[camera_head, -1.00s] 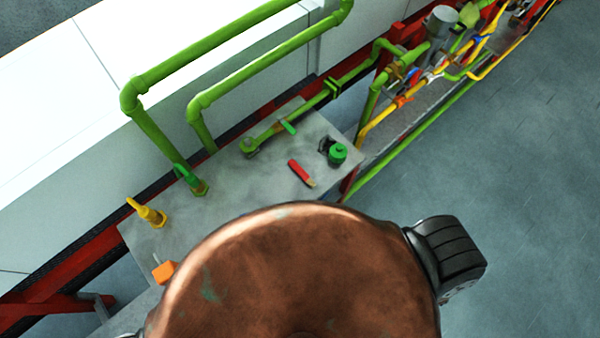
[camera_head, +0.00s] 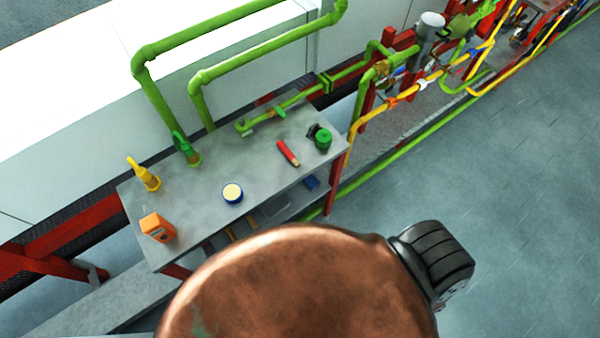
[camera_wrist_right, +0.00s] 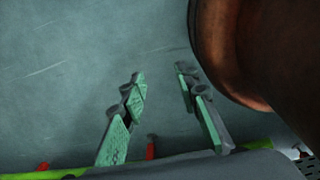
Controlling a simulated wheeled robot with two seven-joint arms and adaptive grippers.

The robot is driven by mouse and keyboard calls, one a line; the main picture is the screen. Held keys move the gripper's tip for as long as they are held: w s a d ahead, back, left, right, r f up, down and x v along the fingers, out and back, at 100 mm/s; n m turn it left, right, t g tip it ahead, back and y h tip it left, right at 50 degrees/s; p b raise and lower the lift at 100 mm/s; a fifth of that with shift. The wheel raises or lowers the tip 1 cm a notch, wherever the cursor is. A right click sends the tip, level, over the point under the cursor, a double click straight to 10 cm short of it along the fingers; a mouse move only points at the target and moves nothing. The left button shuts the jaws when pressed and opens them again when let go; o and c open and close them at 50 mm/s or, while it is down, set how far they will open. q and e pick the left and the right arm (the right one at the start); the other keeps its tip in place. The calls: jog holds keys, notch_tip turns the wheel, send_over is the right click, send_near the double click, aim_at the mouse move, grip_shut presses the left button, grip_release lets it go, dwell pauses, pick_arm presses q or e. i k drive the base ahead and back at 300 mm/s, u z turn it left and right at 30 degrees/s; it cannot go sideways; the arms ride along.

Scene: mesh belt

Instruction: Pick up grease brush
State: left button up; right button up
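The red-handled piece with a tan end (camera_head: 288,153), which looks like the grease brush, lies flat on the grey bench top (camera_head: 215,165) in the head view, toward its right end. My right gripper (camera_wrist_right: 161,85) shows only in the right wrist view. Its green-padded fingers are apart with nothing between them, and grey floor shows beyond. It is away from the brush. My left gripper is in no view.
Beside the brush stands a green-and-black item (camera_head: 322,138). Green pipes (camera_head: 250,60) rise behind. Floor at the right is clear.

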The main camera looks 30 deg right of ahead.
aim_at(284, 148)
jog(key=u, duration=0.8)
jog(key=k, duration=0.1)
jog(key=z, duration=1.55)
